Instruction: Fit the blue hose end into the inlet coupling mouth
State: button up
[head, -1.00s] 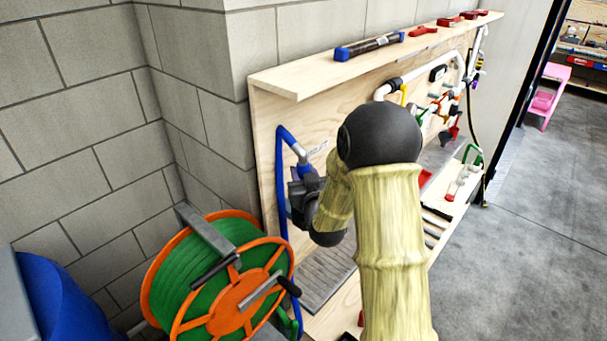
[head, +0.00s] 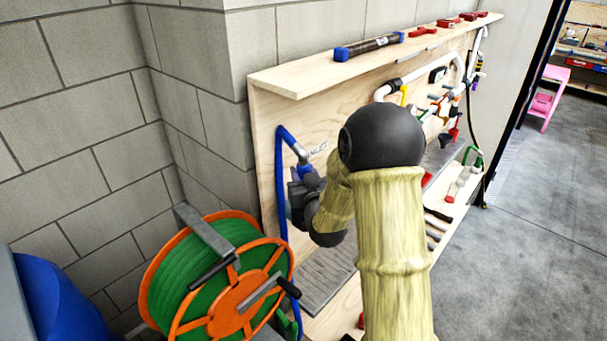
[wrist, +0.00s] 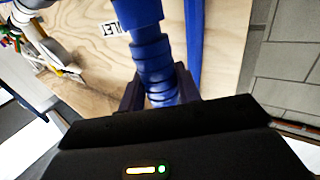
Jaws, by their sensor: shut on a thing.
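The blue hose (head: 280,190) runs up the left of the wooden board, bends over at the top and slants down to a grey fitting (head: 300,156) above my gripper (head: 304,180). In the wrist view my gripper (wrist: 158,97) is shut on the ribbed blue hose end (wrist: 152,62). A wider blue cylinder (wrist: 138,10) lies in line beyond the ribs, at the top edge. I cannot tell whether it is part of the hose end or the inlet coupling. The white INLET label (head: 317,150) is on the board beside the fitting. The coupling mouth cannot be made out.
The green hose reel (head: 215,275) with orange rims stands below left of the gripper. A shelf (head: 300,83) overhangs the board. White pipework (head: 386,90) and coloured valves are to the right. A block wall (head: 75,130) closes the left side.

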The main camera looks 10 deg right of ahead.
jog(key=shift+f+b, duration=2.95)
jog(key=shift+b, duration=0.55)
jog(key=o, duration=1.1)
jog(key=shift+o, duration=0.2)
jog(key=shift+s, duration=0.1)
jog(key=s+b, duration=0.5)
jog(key=s, duration=0.4)
jog(key=shift+d+f, duration=0.15)
jog(key=shift+s+b, duration=0.15)
jog(key=shift+b, duration=0.5)
